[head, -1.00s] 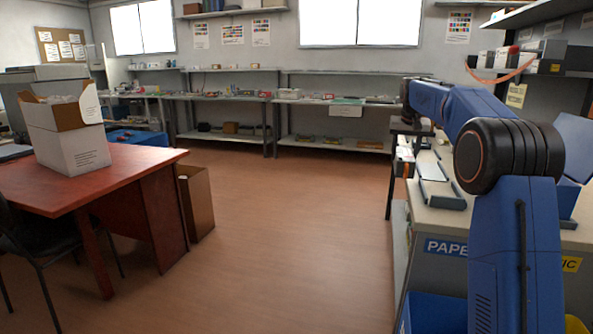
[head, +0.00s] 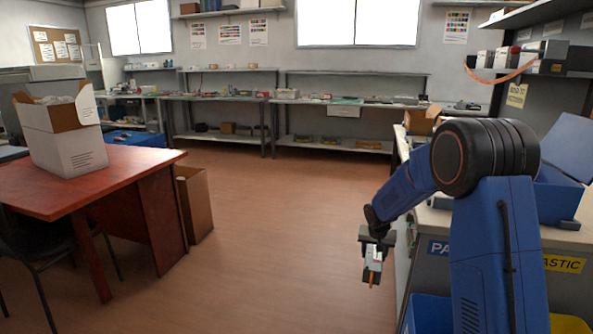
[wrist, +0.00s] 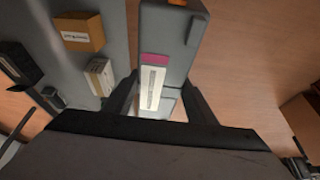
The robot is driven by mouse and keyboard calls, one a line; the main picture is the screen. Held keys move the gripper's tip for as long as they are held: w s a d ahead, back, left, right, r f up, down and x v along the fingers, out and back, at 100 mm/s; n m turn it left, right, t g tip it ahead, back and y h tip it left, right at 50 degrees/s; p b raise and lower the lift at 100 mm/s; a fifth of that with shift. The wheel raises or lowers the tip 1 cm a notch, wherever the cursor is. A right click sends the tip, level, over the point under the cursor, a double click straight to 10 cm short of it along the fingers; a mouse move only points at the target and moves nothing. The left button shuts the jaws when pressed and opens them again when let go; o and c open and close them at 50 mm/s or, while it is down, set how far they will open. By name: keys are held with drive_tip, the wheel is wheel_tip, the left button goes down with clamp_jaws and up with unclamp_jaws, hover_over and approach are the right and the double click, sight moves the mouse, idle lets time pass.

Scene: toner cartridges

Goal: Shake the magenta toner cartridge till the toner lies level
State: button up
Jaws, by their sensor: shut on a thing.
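The toner cartridge (wrist: 160,45) is a long grey body with a magenta band and a white label, and an orange piece at its far end. It sits between the two fingers of my gripper (wrist: 158,100) in the wrist view. In the head view my gripper (head: 376,246) hangs over the open floor, left of the workbench, shut on the cartridge (head: 373,268), whose orange end points down. The fingers hide part of its sides. The toner inside cannot be seen.
The workbench (head: 555,236) with bins below stands at the right. A red desk (head: 100,185) with an open carton (head: 62,140) is at the left, and a brown box (head: 194,203) stands beside it. The floor (head: 285,240) between them is clear.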

drive_tip(key=shift+s+a+f, duration=0.2)
drive_tip(key=shift+s+f, duration=0.25)
drive_tip(key=shift+f, duration=0.1)
drive_tip(key=shift+s+a+f, duration=0.2)
drive_tip(key=shift+s+f, duration=0.25)
drive_tip(key=shift+f, duration=0.05)
drive_tip(key=shift+s, duration=0.15)
drive_tip(key=shift+r, duration=4.8)
drive_tip(key=s, duration=0.2)
drive_tip(key=s+a, duration=0.1)
drive_tip(key=s, duration=0.1)
drive_tip(key=s+a, duration=0.1)
drive_tip(key=s, duration=0.2)
drive_tip(key=shift+a+r, duration=0.1)
drive_tip(key=shift+a, duration=0.05)
hover_over(373, 258)
drive_tip(key=w, duration=0.1)
drive_tip(key=shift+w+d+f, duration=0.15)
drive_tip(key=shift+d+f, duration=0.05)
drive_tip(key=shift+r, duration=0.15)
